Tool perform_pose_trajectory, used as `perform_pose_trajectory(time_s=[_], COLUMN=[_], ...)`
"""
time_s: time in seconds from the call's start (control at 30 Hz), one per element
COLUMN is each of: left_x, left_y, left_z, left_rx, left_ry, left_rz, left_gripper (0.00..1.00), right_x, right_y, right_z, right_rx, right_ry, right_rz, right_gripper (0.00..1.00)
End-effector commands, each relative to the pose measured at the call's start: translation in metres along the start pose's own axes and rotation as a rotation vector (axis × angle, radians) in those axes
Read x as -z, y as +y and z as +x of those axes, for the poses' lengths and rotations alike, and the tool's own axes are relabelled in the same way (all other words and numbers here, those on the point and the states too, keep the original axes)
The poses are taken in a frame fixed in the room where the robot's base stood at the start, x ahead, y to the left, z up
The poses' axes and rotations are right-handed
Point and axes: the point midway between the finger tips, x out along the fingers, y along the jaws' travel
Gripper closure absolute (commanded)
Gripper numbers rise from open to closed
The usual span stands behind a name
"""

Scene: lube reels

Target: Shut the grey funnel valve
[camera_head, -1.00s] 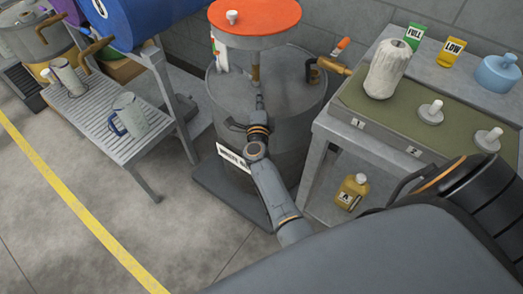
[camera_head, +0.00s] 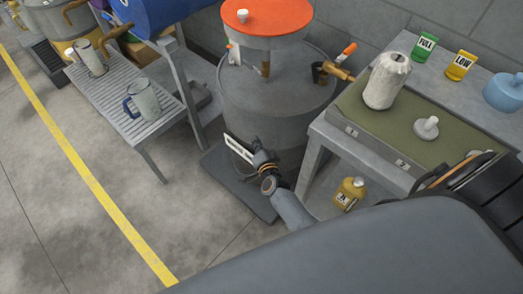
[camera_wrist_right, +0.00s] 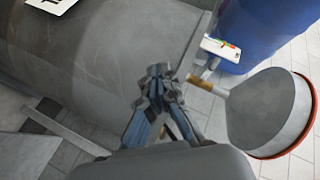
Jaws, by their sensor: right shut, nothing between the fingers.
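The grey funnel (camera_head: 266,41), with an orange-red top and a small white knob, stands above a grey drum (camera_head: 290,110) on a brass neck (camera_head: 265,68). The neck also shows in the right wrist view (camera_wrist_right: 219,90), left of the tilted funnel (camera_wrist_right: 262,108). No valve lever can be clearly made out there, so I cannot tell its position. My right gripper (camera_head: 255,146) is in front of the drum near its white label (camera_head: 238,148), below and apart from the neck. Its fingers (camera_wrist_right: 160,78) are shut and empty. My left gripper is out of view.
A brass tap (camera_head: 338,72) with an orange-tipped handle is on the drum's right. A grey bench (camera_head: 330,135) with a white canister (camera_head: 387,82) stands right. A slatted bench (camera_head: 150,135) with jugs stands left. Open floor lies in front.

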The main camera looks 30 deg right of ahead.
Motion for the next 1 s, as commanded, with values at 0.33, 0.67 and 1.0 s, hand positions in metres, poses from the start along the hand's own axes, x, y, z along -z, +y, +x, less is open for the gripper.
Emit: perform_pose_trajectory(time_s=[0.33, 0.67, 1.0], left_x=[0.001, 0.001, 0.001], left_y=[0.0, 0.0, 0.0], left_z=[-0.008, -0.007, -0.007], left_rx=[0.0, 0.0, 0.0], left_ry=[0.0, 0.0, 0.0], left_rz=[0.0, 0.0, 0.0], left_gripper=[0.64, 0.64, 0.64], right_x=[-0.024, -0.025, -0.03], right_y=[0.021, 0.022, 0.028], right_z=[-0.015, -0.015, -0.018], right_rx=[-0.03, -0.032, -0.039], right_ry=[-0.084, -0.087, -0.104], right_rz=[-0.101, -0.105, -0.122], right_gripper=[1.0, 1.0, 1.0])
